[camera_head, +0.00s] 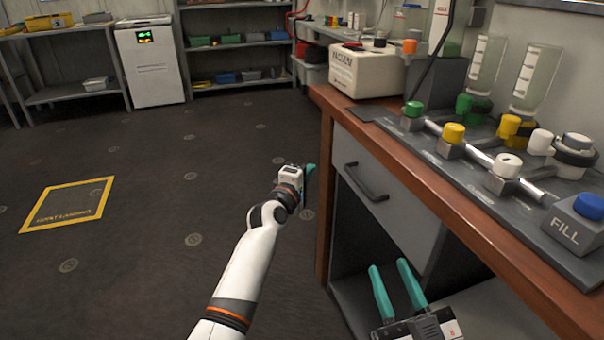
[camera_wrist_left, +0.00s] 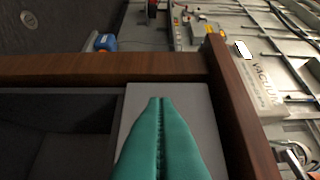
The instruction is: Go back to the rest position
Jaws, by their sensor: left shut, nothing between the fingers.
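My left gripper (camera_head: 309,172) is at the end of the white arm that reaches forward, left of the wooden workbench (camera_head: 318,215). Its teal fingers (camera_wrist_left: 160,105) are pressed together in the left wrist view, with nothing between them. They point toward the bench, in front of a light grey panel (camera_wrist_left: 205,110) below the wooden edge. My right gripper (camera_head: 389,265) is low at the bottom of the head view, in front of the open lower part of the bench. Its two teal fingers stand apart, with nothing visible between them.
The bench has a grey drawer with a dark handle (camera_head: 366,182). A valve panel with colored knobs (camera_head: 453,133) and a cream vacuum box (camera_head: 366,72) stand on top. The floor (camera_head: 150,150) left of the arm is clear, with a yellow-framed marking (camera_head: 102,207). Shelves line the back.

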